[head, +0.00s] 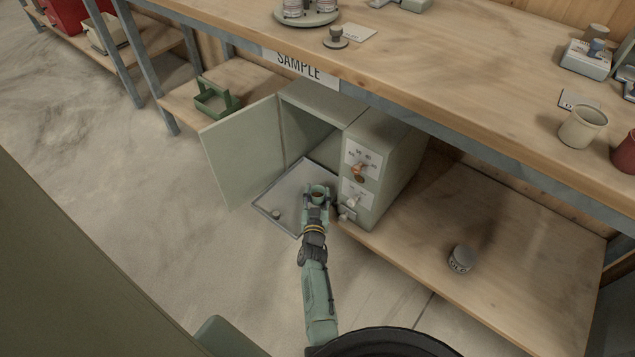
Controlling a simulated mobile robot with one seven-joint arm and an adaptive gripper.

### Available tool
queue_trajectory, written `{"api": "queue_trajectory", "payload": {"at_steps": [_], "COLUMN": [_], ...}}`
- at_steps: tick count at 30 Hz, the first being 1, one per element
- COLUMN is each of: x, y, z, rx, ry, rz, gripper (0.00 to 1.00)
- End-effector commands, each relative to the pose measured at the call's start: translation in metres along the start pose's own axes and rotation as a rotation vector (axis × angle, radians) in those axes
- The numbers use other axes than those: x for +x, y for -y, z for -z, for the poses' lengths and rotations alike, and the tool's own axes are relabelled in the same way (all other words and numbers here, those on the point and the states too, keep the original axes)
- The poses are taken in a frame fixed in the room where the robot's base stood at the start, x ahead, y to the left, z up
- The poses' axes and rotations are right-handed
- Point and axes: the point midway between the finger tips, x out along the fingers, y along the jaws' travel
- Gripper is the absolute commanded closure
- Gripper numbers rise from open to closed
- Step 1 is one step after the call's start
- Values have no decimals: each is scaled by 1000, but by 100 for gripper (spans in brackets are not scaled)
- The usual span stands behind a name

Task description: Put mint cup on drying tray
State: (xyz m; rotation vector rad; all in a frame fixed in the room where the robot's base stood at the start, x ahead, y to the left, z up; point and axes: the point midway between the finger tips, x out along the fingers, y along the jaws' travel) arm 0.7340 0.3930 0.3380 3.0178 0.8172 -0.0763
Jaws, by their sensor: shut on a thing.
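My gripper (317,205) is shut on a small mint cup (318,192) with brown contents, held upright. The cup is over the right part of the drying tray (272,196), a pale flat tray with a dark rim that sticks out of the open green cabinet. I cannot tell whether the cup touches the tray. My gripper hides part of the tray and the lower part of the cup. A small greenish piece (276,213) lies near the tray's front left edge.
The cabinet door (243,150) stands open left of the tray. The control panel (360,170) with knobs is close to my gripper's right. The workbench (420,85) overhangs behind. A grey-lidded jar (461,259) stands on the lower shelf (510,220), which is mostly clear.

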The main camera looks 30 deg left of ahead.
Motion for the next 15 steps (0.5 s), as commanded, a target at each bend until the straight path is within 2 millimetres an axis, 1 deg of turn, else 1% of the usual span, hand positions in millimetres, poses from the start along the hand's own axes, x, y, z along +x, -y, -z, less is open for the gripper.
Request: {"api": "queue_trajectory", "payload": {"at_steps": [4,9,10,15], "x": [0,0,0,0], "y": [0,0,0,0], "z": [3,-3,-1,-1], "rx": [0,0,0,0], "ry": [-1,-1,-1,0], "rz": [0,0,0,0], "gripper": [81,81,56,45]}}
